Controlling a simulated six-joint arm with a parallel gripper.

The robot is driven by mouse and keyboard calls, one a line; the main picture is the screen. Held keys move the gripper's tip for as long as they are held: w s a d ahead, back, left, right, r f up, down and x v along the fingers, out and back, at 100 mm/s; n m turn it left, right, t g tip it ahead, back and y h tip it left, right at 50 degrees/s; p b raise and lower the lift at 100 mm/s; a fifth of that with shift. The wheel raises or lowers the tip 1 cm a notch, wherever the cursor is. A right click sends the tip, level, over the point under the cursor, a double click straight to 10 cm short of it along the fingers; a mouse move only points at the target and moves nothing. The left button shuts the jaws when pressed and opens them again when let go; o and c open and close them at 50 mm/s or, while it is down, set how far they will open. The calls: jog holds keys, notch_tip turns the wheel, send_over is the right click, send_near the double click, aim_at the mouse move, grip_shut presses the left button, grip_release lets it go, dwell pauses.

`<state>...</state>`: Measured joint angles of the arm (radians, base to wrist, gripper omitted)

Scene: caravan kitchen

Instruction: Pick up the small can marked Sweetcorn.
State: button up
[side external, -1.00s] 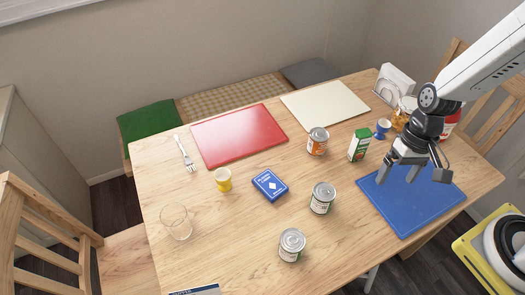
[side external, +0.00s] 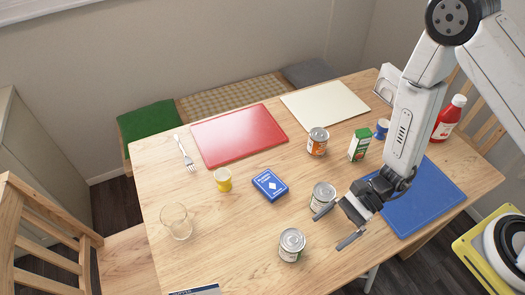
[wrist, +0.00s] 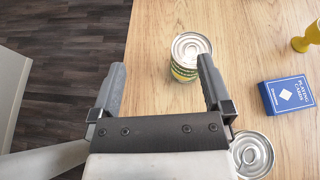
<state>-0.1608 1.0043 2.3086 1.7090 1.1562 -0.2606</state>
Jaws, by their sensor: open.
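Three small cans stand upright on the table, and I cannot read Sweetcorn on any of them. One can (side external: 291,246) is nearest the front edge; in the wrist view its yellow and green label shows (wrist: 186,58). A second can (side external: 323,194) stands behind it and is partly hidden by my gripper in the side view; its lid shows at the bottom right of the wrist view (wrist: 252,156). A third can (side external: 317,142) has an orange label. My gripper (side external: 337,227) is open and empty, right of the front can. In the wrist view its fingers (wrist: 163,67) point towards that can.
A blue board (side external: 430,205) lies on the right, near a green and white carton (side external: 360,144). Bare table surrounds the front can.

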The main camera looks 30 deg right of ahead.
aim_at(292, 243)
jog(key=f+m+t, duration=0.1)
jog(key=w+f+m+t, duration=0.1)
jog(key=f, duration=0.1)
jog(key=f+m+t, duration=0.1)
jog(key=m+t, duration=0.1)
jog(key=shift+w+a+f, duration=0.2)
jog(key=shift+w+f, duration=0.15)
jog(key=shift+w, duration=0.05)
jog(key=shift+w+d+f+m+t, duration=0.15)
jog(key=shift+w+f+m+t, duration=0.05)
jog(key=shift+f+m+t, duration=0.25)
jog(key=shift+x, duration=1.3)
jog(key=shift+x, duration=2.6)
jog(key=shift+s, duration=0.15)
